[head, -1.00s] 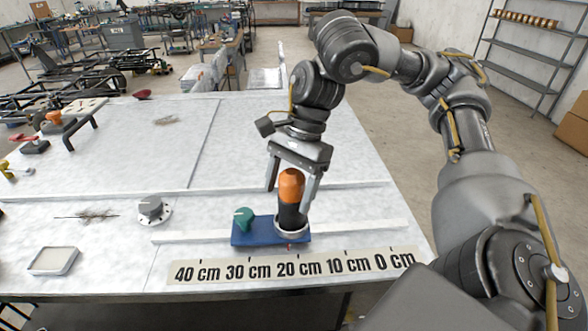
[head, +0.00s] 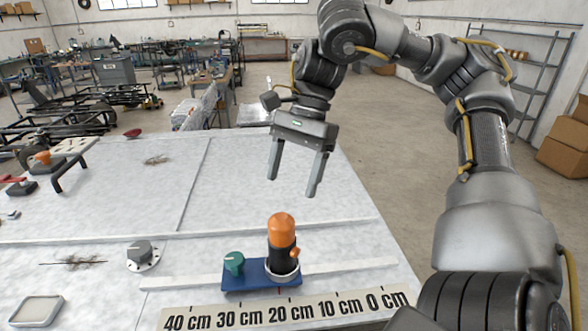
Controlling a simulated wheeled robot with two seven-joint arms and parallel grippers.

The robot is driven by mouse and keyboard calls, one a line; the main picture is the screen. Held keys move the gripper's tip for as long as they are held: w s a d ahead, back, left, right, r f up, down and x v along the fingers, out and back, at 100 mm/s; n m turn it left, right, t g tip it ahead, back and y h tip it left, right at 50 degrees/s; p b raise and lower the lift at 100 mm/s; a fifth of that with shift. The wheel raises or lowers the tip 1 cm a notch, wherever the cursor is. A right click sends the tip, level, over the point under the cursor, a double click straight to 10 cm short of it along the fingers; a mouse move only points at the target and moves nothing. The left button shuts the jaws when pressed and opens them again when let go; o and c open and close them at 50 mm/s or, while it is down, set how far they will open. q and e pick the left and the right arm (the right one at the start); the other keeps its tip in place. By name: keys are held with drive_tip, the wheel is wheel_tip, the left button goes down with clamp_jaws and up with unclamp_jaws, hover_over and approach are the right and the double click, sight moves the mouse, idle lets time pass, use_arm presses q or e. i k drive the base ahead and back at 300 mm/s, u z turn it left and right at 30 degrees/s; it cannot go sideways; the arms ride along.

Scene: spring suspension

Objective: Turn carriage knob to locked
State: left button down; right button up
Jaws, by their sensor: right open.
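The blue carriage (head: 260,284) sits on the rail at the table's front, behind the scale strip. A green knob (head: 234,262) stands on its left end; I cannot read its setting. An orange-topped black cylinder (head: 282,238) stands upright in a pale ring on the carriage's right end, with a small orange piece on its right side. My right gripper (head: 292,187) is open and empty, pointing down in the air above and behind the cylinder, apart from it and from the knob. My left gripper is not in view.
The scale strip (head: 286,309) runs from 40 cm at left to 0 cm at right. A grey knob on a round plate (head: 142,255) is left of the carriage. A square dish (head: 37,311) lies at the front left. Orange and red-handled tools are at the far left.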

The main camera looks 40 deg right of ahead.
sight(234, 261)
drive_tip(key=k, duration=2)
